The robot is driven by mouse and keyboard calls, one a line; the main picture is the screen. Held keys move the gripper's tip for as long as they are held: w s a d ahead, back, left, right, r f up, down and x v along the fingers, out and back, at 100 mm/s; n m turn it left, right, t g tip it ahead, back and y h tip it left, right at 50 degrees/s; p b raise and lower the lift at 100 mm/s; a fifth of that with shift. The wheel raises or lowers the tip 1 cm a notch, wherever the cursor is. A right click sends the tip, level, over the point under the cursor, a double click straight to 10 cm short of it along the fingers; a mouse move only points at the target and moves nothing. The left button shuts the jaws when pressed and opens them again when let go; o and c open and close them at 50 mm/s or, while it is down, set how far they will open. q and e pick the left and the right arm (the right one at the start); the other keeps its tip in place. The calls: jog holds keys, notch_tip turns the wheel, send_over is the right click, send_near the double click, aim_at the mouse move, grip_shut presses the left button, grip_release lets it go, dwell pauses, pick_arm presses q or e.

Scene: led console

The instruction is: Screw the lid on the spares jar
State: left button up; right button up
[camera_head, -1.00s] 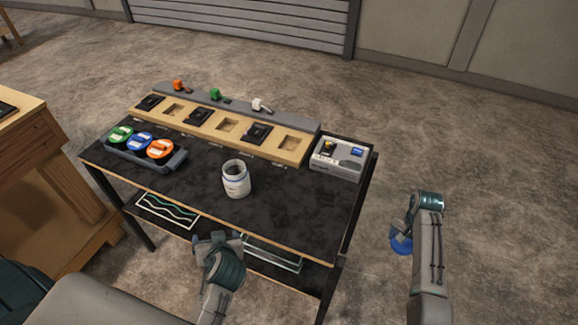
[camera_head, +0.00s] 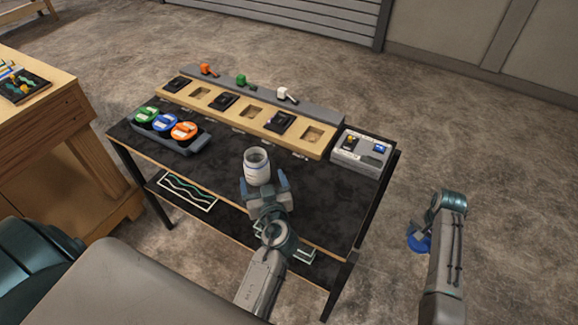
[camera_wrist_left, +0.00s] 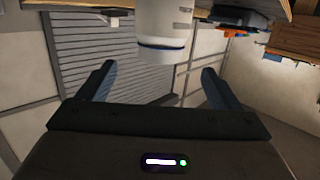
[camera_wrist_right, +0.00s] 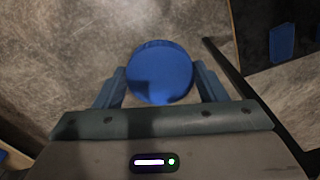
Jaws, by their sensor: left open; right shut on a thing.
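The white spares jar (camera_head: 257,165) stands upright and open-topped near the front of the black table. My left gripper (camera_head: 266,183) is open at the jar's front side. In the left wrist view the jar (camera_wrist_left: 165,35) shows beyond and between the open fingers (camera_wrist_left: 158,80), and I cannot tell whether they touch it. My right gripper (camera_head: 425,225) is off the table's right side, shut on a blue lid (camera_head: 418,243). In the right wrist view the round blue lid (camera_wrist_right: 160,72) sits between the fingertips.
A dark tray (camera_head: 185,145) with green, blue and orange round pieces stands at the table's left. A wooden strip with square recesses (camera_head: 250,115) runs along the back. A grey box (camera_head: 361,153) is at the right corner. The table top right of the jar is clear.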

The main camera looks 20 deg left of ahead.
aim_at(258, 165)
pick_arm(q)
jog(key=p+x, duration=0.3)
jog(key=x, duration=0.3)
jog(key=shift+w+a+p, duration=0.1)
jog(key=shift+a+p, duration=0.1)
jog(key=shift+p, duration=0.15)
pick_arm(e)
notch_tip(258, 165, up, 4)
jog(key=shift+f, duration=0.2)
pick_arm(q)
jog(key=shift+w+a, duration=0.15)
jog(key=shift+f, duration=0.1)
jog(key=shift+w+a+p, duration=0.1)
jog(key=shift+w+p, duration=0.1)
jog(key=shift+p, duration=0.15)
pick_arm(e)
jog(key=shift+r, duration=0.4)
pick_arm(q)
jog(key=p+x, duration=0.3)
jog(key=x, duration=0.1)
jog(key=shift+r, duration=0.3)
pick_arm(e)
notch_tip(258, 165, up, 3)
pick_arm(q)
jog(key=shift+w+a+f, duration=0.2)
jog(key=shift+w+a, duration=0.05)
jog(key=shift+a, duration=0.05)
jog(key=shift+c, duration=0.5)
